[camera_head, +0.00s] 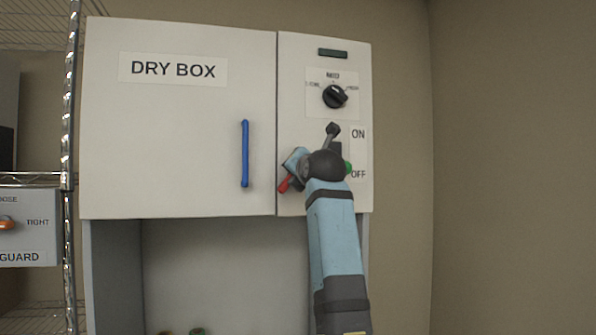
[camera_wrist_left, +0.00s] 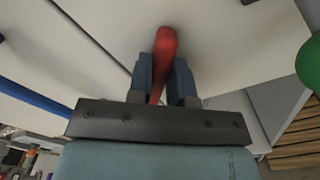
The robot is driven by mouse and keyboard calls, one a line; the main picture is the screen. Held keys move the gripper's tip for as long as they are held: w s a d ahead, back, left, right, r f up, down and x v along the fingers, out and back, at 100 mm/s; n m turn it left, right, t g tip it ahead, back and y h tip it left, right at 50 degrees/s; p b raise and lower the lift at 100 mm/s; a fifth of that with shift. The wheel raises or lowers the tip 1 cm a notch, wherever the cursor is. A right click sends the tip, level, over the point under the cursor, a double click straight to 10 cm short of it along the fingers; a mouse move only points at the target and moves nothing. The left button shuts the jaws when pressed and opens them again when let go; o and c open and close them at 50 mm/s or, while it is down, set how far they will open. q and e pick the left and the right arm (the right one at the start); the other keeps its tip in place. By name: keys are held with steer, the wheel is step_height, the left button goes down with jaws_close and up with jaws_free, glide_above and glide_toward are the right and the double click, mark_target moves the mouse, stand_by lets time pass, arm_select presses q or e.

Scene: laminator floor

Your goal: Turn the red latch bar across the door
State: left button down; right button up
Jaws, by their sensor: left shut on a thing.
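The red latch bar (camera_head: 285,185) is on the control panel of the dry box, just right of the seam beside the door (camera_head: 180,120). Its visible end slants down and left in the head view and lies close to the seam. My left gripper (camera_head: 293,166) is shut on the bar. In the left wrist view, the rounded red bar (camera_wrist_left: 165,45) stands out between the two blue fingers of the gripper (camera_wrist_left: 164,78). The bar's pivot is hidden behind my gripper and wrist. The door looks closed. My right gripper is not in view.
A blue door handle (camera_head: 245,153) is left of the bar. A black knob (camera_head: 335,96) and a dark lever (camera_head: 332,134) beside ON/OFF labels are above my wrist. A green part (camera_head: 348,168) shows just right of it. A wire shelf (camera_head: 69,120) stands left.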

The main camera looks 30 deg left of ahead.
arm_select(q)
steer(key=shift+w+d+f+m+p, duration=0.1)
steer(key=shift+f+m+p, duration=0.2)
steer(key=shift+m, duration=1.35)
steer(key=shift+w+d+f+m+p, duration=0.1)
steer(key=shift+m+p, duration=0.35)
steer(key=shift+m, duration=1.15)
steer(key=shift+f+m+p, duration=0.2)
steer(key=shift+m+p, duration=0.15)
steer(key=shift+m, duration=1.3)
steer(key=c, duration=1)
jaws_free()
steer(key=shift+c, duration=0.2)
steer(key=b+v, duration=0.3)
steer(key=v, duration=1)
steer(key=shift+s+d, duration=0.25)
steer(key=shift+s, duration=0.05)
